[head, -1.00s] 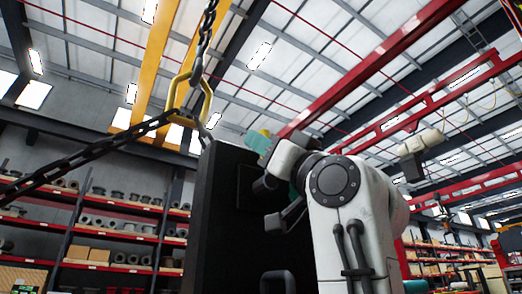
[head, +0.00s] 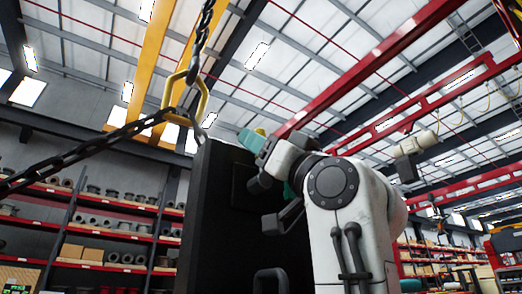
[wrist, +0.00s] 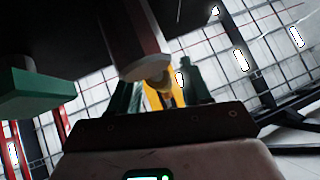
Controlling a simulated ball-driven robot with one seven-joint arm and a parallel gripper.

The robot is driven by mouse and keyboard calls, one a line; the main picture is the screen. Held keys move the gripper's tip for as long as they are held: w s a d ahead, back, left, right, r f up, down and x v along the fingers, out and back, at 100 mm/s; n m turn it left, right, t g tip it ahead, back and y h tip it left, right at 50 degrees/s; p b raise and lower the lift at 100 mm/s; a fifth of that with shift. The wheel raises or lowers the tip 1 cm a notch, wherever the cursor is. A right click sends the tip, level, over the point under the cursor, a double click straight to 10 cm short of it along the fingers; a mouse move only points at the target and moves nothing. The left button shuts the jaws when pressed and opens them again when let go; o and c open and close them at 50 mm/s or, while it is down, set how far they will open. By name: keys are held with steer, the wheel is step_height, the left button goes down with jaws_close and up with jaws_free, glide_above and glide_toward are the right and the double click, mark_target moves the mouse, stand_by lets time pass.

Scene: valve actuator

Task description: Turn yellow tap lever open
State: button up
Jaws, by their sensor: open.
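In the head view, a small yellow piece (head: 261,132), likely the tap lever, shows just above my wrist, mostly hidden by my arm and a teal part. My gripper (wrist: 160,92) has two dark green fingers in the wrist view and stands open. A yellow-orange piece (wrist: 155,98) shows between the fingers; I cannot tell whether it is the lever or touches them. The lever's full shape and angle are hidden.
A tall dark panel (head: 215,225) stands left of and close to my arm. A chain with a yellow hook (head: 185,95) hangs above it. A green block (wrist: 35,90) is at the wrist view's left. Shelves (head: 100,225) stand far behind.

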steer(key=b+v, duration=0.3)
steer(key=v, duration=0.7)
steer(key=shift+b, duration=0.4)
steer(key=shift+d+f, duration=0.15)
